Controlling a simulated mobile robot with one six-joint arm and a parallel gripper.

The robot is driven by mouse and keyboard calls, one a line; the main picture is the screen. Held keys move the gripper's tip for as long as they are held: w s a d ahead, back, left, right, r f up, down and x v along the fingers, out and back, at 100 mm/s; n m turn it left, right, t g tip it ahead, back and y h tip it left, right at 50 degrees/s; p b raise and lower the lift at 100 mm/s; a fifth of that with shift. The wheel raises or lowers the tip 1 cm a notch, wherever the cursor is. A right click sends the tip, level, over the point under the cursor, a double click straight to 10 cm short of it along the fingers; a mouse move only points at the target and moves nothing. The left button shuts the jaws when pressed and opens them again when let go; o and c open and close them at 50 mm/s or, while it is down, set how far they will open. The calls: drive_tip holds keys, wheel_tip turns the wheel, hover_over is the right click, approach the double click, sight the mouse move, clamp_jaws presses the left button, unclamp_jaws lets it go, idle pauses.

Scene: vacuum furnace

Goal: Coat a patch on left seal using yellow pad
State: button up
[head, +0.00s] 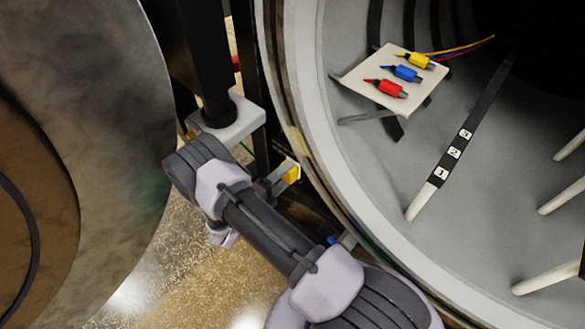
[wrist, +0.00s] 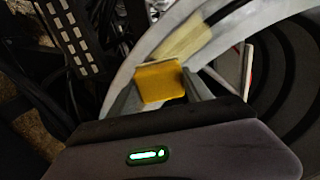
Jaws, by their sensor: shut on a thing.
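My gripper (head: 284,175) is shut on the yellow pad (head: 292,174), beside the left edge of the round chamber opening. In the wrist view the yellow pad (wrist: 162,83) sits between the two fingers, its pale edge facing the ring. The seal (head: 318,165) is the pale grey ring around the opening; it also shows in the wrist view (wrist: 150,43). A dull yellowish patch (wrist: 187,38) lies on the ring just beyond the pad, and shows faintly in the head view (head: 297,142). Whether the pad touches the ring cannot be told.
Inside the chamber, a white plate (head: 372,92) carries yellow, blue and red connectors. A dark numbered bar (head: 462,140) and pale rods stand nearby. A large round door (head: 110,130) is at left, with the speckled floor (head: 190,270) showing between it and the chamber.

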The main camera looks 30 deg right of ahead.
drive_tip(key=shift+a, duration=0.2)
drive_tip(key=shift+v, duration=1.45)
drive_tip(key=shift+r, duration=0.1)
